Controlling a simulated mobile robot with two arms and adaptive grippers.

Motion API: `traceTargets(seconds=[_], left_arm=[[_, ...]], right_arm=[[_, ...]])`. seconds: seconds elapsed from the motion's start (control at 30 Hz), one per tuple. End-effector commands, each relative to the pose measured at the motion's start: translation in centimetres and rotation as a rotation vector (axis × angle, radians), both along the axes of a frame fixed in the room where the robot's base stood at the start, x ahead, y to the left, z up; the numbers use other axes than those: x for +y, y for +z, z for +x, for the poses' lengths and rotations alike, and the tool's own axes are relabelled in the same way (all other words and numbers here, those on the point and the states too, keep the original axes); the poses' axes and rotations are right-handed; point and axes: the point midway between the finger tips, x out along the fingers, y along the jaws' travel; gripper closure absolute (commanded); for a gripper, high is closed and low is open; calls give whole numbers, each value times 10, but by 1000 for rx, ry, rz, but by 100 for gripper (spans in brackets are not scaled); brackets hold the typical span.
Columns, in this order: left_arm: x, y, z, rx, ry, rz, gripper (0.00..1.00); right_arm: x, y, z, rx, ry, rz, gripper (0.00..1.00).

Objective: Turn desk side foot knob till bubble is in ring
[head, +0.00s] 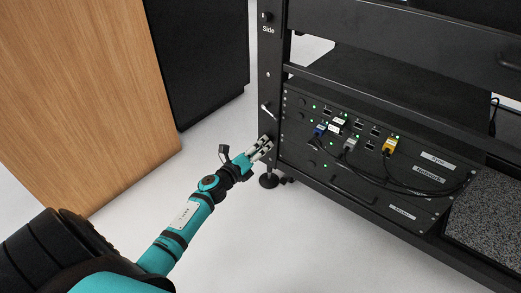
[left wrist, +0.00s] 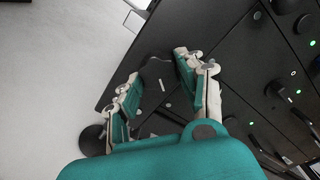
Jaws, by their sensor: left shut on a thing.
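The black foot knob (left wrist: 157,72) sits between the fingers of my left gripper (head: 262,147) in the left wrist view. The fingers close on it from both sides. In the head view the gripper reaches the lower end of the rack post marked "Side" (head: 268,75), and its fingers hide the knob there. The round black foot (head: 268,181) stands on the floor just below; a round dark foot (left wrist: 92,140) also shows in the left wrist view. I cannot make out the bubble or its ring in either view. My right gripper is out of view.
The black rack's front panel (head: 350,195) carries cables, ports and green lights right of the gripper. A small lever handle (head: 266,109) sticks out of the post above it. A wooden cabinet (head: 85,90) stands at left. Open pale floor (head: 190,160) lies between.

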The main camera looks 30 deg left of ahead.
Motion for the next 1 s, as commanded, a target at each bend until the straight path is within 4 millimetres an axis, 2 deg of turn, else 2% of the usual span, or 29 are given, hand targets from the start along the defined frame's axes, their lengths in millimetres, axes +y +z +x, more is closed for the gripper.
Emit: traceTargets(seconds=[1.0], left_arm=[[3,-5,0,-74,-3,964,93]], right_arm=[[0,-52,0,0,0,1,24]])
